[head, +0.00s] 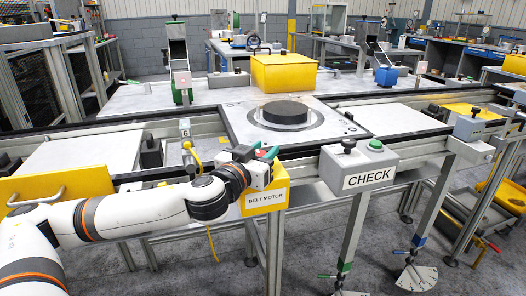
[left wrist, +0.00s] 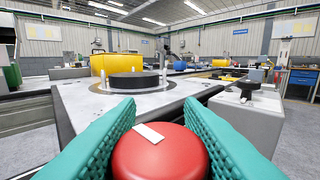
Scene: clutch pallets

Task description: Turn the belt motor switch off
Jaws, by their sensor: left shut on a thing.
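The belt motor switch is a yellow box (head: 264,198) labelled BELT MOTOR on the front rail of the bench. Its round red knob (left wrist: 160,158) carries a white mark, which slants from upper left to lower right in the left wrist view. My left gripper (head: 257,153) is at the top of this box, with its teal fingers on both sides of the knob. In the left wrist view the fingers (left wrist: 160,108) are shut on the red knob. In the head view the gripper and wrist hide most of the knob. My right gripper is not in view.
To the right, a grey box labelled CHECK (head: 358,168) has a green button (head: 376,145) and a black knob. Behind the switch, a black disc (head: 285,112) sits on a grey plate. A yellow block (head: 284,73) stands beyond it. A yellow panel (head: 60,185) is at left.

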